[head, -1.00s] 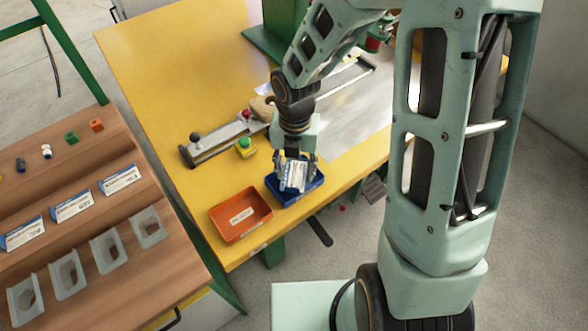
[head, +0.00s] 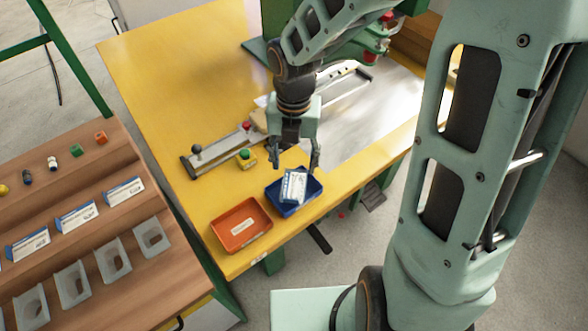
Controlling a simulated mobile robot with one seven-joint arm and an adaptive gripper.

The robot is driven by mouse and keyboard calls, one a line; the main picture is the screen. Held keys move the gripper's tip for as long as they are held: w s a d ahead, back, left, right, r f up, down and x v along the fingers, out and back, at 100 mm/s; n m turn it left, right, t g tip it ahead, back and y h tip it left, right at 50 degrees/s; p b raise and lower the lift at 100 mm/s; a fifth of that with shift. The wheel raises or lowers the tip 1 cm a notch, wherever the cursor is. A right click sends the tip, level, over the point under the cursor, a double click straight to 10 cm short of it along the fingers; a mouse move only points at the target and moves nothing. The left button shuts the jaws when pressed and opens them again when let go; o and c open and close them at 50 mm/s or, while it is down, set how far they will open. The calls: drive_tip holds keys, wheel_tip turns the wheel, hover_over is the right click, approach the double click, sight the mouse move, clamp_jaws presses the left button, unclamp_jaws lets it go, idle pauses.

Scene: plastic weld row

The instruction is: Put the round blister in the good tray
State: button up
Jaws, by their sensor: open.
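A white and blue blister pack (head: 293,187) lies in the blue tray (head: 312,197) near the front edge of the yellow table; it looks a little tilted. Whether its blister is round is too small to tell. My gripper (head: 297,164) is open and empty, just behind and above the pack and apart from it. An orange tray (head: 262,226) with a white label stands to the left of the blue one. No label shows on the blue tray.
A wooden stepped rack (head: 140,217) at the left holds small coloured parts, printed cards (head: 77,215) and clear shells (head: 113,262). A rail fixture (head: 215,150), a yellow button box with a green button (head: 246,159) and a metal plate (head: 375,125) are on the table (head: 150,75). The table's back left is clear.

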drive_tip(key=shift+r, duration=1.65)
